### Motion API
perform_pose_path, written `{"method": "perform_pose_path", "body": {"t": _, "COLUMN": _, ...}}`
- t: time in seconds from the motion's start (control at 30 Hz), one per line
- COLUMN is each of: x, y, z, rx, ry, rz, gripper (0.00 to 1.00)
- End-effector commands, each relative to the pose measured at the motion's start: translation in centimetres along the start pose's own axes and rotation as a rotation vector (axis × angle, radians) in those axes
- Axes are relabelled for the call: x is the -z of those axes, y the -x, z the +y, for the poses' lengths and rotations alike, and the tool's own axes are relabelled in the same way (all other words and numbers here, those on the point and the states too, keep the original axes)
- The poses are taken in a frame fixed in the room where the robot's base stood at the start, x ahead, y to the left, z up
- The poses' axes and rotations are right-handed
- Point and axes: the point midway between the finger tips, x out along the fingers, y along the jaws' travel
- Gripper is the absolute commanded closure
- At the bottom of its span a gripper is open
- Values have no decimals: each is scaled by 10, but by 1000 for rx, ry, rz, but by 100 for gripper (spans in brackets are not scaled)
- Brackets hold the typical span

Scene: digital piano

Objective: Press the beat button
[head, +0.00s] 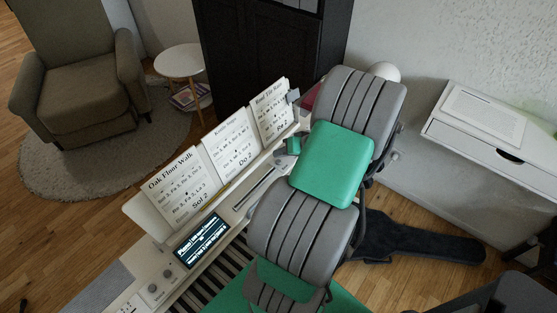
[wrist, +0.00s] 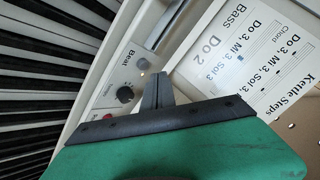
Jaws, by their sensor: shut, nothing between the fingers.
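The digital piano (head: 160,255) shows in the head view, partly covered by my arm. In the wrist view, its end panel (wrist: 103,88) carries a printed "Beat" label. A small round grey button (wrist: 142,65) sits close to this label. A dark knob (wrist: 125,95) and a small red button (wrist: 107,117) lie on the same panel. My gripper (wrist: 157,80) is shut and empty. Its fingertips appear just below and right of the grey button in the picture; I cannot tell the height gap or any contact.
Music sheets (head: 180,187) stand along the piano's back, and one sheet (wrist: 250,60) appears close to the right of my fingers in the wrist view. The piano's black keys (wrist: 50,60) lie at left there. An armchair (head: 80,85) and white side table (head: 180,60) stand farther off.

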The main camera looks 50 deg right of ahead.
Motion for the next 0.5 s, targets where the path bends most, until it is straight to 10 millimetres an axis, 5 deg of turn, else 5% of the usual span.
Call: {"method": "perform_pose_path", "body": {"t": 0.5, "x": 23, "y": 31, "z": -23, "rx": 0, "ry": 1, "rz": 1, "gripper": 100}}
